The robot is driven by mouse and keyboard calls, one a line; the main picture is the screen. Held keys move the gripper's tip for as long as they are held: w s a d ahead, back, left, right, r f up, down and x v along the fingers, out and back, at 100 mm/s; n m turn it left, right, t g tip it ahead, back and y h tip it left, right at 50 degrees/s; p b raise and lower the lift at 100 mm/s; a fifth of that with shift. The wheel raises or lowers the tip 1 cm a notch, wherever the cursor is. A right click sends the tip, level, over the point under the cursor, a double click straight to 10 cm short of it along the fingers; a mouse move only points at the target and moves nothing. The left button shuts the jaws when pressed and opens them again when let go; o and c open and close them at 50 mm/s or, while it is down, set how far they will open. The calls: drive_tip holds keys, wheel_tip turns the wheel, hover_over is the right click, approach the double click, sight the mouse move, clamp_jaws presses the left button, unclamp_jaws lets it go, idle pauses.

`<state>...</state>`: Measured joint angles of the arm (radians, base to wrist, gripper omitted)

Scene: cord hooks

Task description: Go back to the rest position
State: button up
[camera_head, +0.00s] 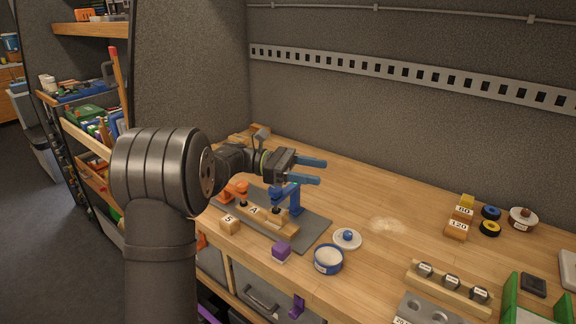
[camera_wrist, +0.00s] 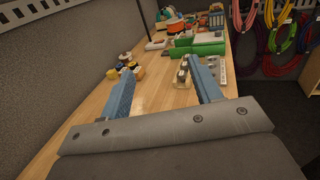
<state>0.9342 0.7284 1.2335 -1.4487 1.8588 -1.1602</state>
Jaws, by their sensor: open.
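My gripper (camera_head: 321,172) is in the air above the wooden bench, left of centre in the head view. Its two blue fingers are apart, with nothing between them. In the wrist view, the open fingers of my gripper (camera_wrist: 160,68) point along the bench, and nothing touches them. Below it in the head view is a grey mat (camera_head: 313,228) with a wooden block marked A (camera_head: 256,211), an orange clamp-like part (camera_head: 236,189) and a blue one (camera_head: 279,194). The gripper partly overlaps the blue part in the picture, and I cannot tell the exact gap.
A wooden cube marked 5 (camera_head: 229,226), a purple cube (camera_head: 281,251), a blue round tin (camera_head: 328,260) and a white lid (camera_head: 347,239) stand near the front edge. Coloured cord coils (camera_wrist: 279,12) hang at the far right. The bench middle is clear. A wall stands behind.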

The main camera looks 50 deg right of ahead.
sight(275, 188)
drive_tip(key=w+f, duration=0.2)
drive_tip(key=w, duration=0.1)
drive_tip(key=w+f, duration=0.2)
drive_tip(key=w, duration=0.2)
drive_tip(key=w+f, duration=0.2)
drive_tip(key=w, duration=0.1)
drive_tip(key=shift+w+d+f, duration=0.2)
drive_tip(key=shift+w+d, duration=0.05)
drive_tip(key=shift+w, duration=0.05)
drive_tip(key=f, duration=0.1)
drive_tip(key=w+f, duration=0.1)
drive_tip(key=f, duration=0.1)
drive_tip(key=shift+w+f, duration=0.1)
drive_tip(key=shift+f, duration=0.75)
